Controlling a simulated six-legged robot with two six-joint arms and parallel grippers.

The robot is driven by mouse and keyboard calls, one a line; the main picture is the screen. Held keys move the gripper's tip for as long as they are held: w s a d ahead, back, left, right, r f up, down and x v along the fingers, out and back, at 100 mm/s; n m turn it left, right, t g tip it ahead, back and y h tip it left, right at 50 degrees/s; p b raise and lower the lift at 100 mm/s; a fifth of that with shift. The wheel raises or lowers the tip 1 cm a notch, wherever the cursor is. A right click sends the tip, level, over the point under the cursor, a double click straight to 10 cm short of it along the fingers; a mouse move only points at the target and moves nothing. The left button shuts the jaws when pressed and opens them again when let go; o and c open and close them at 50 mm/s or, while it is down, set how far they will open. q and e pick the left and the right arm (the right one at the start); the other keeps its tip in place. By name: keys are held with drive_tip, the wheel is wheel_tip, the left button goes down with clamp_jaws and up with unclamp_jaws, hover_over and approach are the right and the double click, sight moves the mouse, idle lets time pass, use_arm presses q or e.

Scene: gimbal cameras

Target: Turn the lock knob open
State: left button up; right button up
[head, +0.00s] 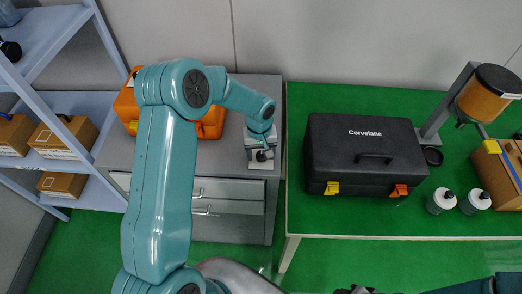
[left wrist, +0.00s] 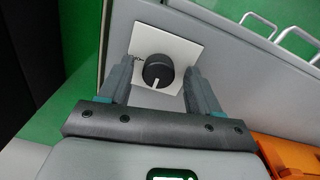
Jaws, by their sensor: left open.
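The lock knob (left wrist: 158,72) is a round black dial with a white pointer line, on a square white plate (left wrist: 150,42). It sits on the grey cabinet (head: 228,190) and shows small and dark in the head view (head: 262,156). My left gripper (head: 261,143) is open at the knob. In the left wrist view its two fingers (left wrist: 158,80) stand on either side of the knob, with gaps visible; contact cannot be made out. The pointer line runs toward the bottom of that view. Only dark tips, probably of my right gripper (head: 356,290), show at the bottom edge.
An orange case (head: 127,105) lies on the cabinet, behind my left arm. Drawer handles (head: 198,193) stick out at the cabinet front. The green table (head: 320,222) on the right holds a black toolbox (head: 335,150), bottles (head: 441,201) and a dispenser (head: 478,95).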

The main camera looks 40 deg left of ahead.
use_arm(q)
drive_tip(key=shift+f, duration=0.15)
drive_tip(key=c, duration=1)
drive_tip(key=shift+c, duration=0.2)
